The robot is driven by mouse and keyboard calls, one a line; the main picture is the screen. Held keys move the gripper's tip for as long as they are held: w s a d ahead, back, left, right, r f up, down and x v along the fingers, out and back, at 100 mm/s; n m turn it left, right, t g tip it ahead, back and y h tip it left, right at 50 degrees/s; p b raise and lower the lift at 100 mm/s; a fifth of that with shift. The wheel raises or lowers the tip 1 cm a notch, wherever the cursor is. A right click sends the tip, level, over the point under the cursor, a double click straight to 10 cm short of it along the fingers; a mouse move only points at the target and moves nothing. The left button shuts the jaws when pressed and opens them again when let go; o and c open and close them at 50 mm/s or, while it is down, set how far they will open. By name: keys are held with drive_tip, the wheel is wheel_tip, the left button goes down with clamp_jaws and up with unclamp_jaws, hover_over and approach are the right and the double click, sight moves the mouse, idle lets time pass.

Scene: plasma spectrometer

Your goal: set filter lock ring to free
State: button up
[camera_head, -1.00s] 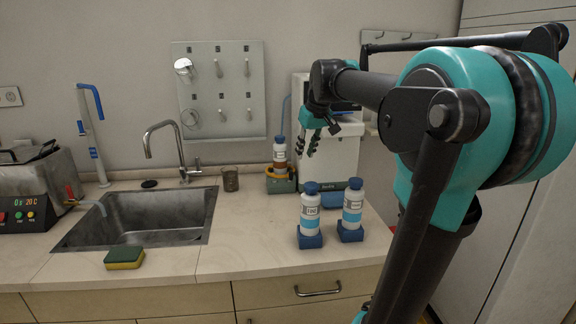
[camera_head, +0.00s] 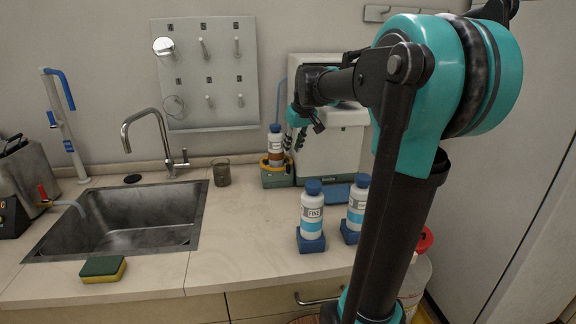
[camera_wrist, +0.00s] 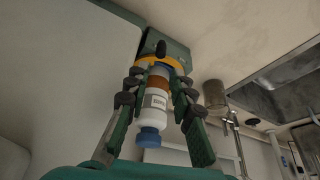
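A small bottle (camera_head: 275,143) with a blue cap and an orange-brown band stands in a green base unit (camera_head: 277,180) at the back of the counter. A yellow ring (camera_head: 266,161) encircles the bottle's lower end; I take it as the filter lock ring. In the wrist view the yellow ring (camera_wrist: 177,63) shows beyond the bottle (camera_wrist: 155,103), with a black knob (camera_wrist: 161,48) beside it. My gripper (camera_head: 296,142) is just right of the bottle in the head view. In the wrist view my gripper (camera_wrist: 157,92) is open, fingers either side of the bottle. Contact is unclear.
Two white bottles (camera_head: 312,214) (camera_head: 357,203) in blue holders stand in front. A white instrument (camera_head: 330,145) is behind my gripper. A brown beaker (camera_head: 221,173) and the sink (camera_head: 120,220) lie left. A sponge (camera_head: 103,269) is near the front edge.

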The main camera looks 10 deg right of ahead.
drive_tip(key=x, duration=0.9)
drive_tip(key=shift+w+f, duration=0.1)
drive_tip(key=shift+f, duration=0.1)
clamp_jaws()
